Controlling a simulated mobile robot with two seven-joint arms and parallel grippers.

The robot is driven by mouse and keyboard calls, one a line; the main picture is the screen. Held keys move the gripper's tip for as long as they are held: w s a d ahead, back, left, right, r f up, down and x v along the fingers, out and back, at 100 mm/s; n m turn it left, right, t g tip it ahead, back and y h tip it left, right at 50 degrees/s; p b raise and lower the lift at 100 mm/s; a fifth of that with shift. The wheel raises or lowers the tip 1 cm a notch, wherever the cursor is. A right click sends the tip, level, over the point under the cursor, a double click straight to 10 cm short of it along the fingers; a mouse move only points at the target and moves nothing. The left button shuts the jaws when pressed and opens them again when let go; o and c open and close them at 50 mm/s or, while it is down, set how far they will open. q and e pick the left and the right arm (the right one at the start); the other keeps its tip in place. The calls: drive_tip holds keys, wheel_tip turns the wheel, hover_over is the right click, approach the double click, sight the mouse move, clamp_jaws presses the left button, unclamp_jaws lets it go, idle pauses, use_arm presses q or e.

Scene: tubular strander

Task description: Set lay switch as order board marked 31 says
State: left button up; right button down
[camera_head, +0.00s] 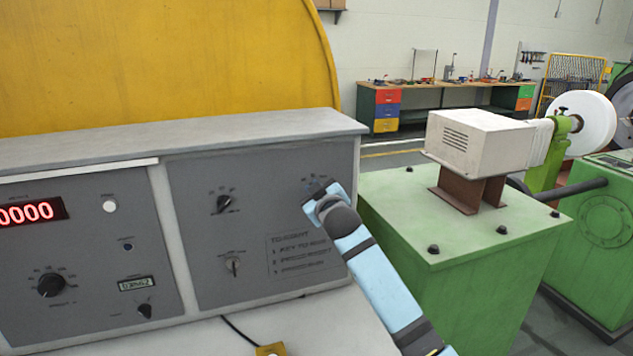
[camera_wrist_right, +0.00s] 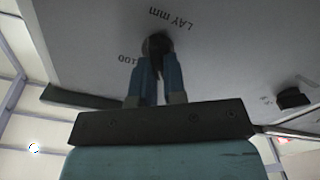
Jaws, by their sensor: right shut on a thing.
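The lay switch (camera_wrist_right: 158,43) is a dark knob on the grey panel. In the right wrist view the lettering "LAY mm" and "100" shows upside down around it. My right gripper (camera_wrist_right: 157,66) is shut on this knob, with a blue finger on each side. In the head view my right gripper (camera_head: 318,192) is at the upper right of the control panel (camera_head: 200,275) and covers the switch. The switch's pointer setting cannot be read. I see no board marked 31. My left gripper is not in view.
Another dark knob (camera_head: 224,203) sits left of my gripper, with a key switch (camera_head: 232,265) below it. A red display (camera_head: 30,213) reads zeros. A small note (camera_head: 298,255) begins "TONIGHT". A green machine housing (camera_head: 455,230) stands close on the right.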

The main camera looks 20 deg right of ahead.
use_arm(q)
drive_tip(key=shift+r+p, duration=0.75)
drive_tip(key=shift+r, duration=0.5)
use_arm(e)
drive_tip(key=shift+a+n, duration=0.1)
drive_tip(key=shift+n, duration=1.2)
drive_tip(key=shift+f, duration=0.1)
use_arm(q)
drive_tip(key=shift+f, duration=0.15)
use_arm(e)
drive_tip(key=c, duration=1.2)
unclamp_jaws()
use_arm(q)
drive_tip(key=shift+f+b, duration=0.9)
use_arm(e)
drive_tip(key=s, duration=1.3)
drive_tip(key=shift+s+d, duration=0.25)
drive_tip(key=shift+s, duration=0.15)
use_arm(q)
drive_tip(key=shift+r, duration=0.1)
